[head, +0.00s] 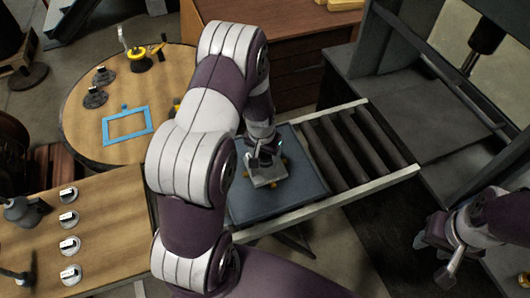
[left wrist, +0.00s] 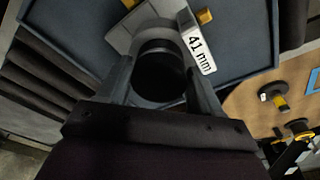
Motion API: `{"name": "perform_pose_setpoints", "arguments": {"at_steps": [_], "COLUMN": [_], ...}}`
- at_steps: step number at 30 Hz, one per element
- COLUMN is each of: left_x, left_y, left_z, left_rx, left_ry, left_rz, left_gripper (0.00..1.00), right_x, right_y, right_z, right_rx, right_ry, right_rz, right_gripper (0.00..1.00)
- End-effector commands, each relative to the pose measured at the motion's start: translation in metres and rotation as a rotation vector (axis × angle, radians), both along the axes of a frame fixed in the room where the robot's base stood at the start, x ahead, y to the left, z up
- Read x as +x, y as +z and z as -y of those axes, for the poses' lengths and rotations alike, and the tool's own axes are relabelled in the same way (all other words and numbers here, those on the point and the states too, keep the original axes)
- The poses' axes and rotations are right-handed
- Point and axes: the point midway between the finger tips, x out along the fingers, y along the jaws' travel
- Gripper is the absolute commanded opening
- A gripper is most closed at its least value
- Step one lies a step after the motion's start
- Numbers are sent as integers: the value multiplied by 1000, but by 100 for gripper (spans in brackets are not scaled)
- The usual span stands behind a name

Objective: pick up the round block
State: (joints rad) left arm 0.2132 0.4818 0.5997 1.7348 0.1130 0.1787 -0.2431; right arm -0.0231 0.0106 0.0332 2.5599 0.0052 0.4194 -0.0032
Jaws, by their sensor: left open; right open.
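A grey block (left wrist: 118,38) with a dark round part in its middle and a white "41 mm" label lies on the blue-grey tray, seen close up in the left wrist view. In the head view the block (head: 268,180) is small and partly hidden under my left gripper (head: 262,160). My left gripper is open and points down over it; in the left wrist view its fingers (left wrist: 160,88) stand either side of the dark round part. I cannot tell whether they touch it. My right gripper (head: 440,262) is open and empty at the lower right, away from the block.
The tray (head: 300,195) sits at the left end of a roller conveyor (head: 350,140) with pale rails. A round table (head: 85,140) holds a blue frame (head: 127,126) and dark parts. A wooden table (head: 110,210) holds several labelled discs. A dark machine (head: 410,95) stands right.

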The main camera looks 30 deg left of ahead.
Motion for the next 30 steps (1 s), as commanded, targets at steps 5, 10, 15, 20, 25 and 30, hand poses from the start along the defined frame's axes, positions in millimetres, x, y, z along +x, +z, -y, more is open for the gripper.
{"name": "perform_pose_setpoints", "arguments": {"at_steps": [5, 10, 15, 20, 25, 30], "left_x": [1, 1, 2, 2, 2, 3], "left_y": [-3, -2, -1, -1, 6, 25], "left_z": [0, 0, 0, 0, 0, 0], "left_rx": [0, 0, 1, 1, 2, 2], "left_ry": [-1, -1, -1, -1, -2, -1], "left_rz": [1, 1, 4, 4, 6, 8], "left_gripper": [65, 26, 0, 0, 0, 0], "right_x": [0, 0, 0, 0, 0, 0], "right_y": [0, 0, 0, 0, -3, -9], "right_z": [0, 0, 0, 0, 0, 0], "right_rx": [0, 0, 0, 0, 0, 0], "right_ry": [0, 0, 0, 0, 0, 0], "right_rz": [-1, -1, -1, 0, 0, 0], "right_gripper": [43, 43, 43, 43, 43, 43]}}
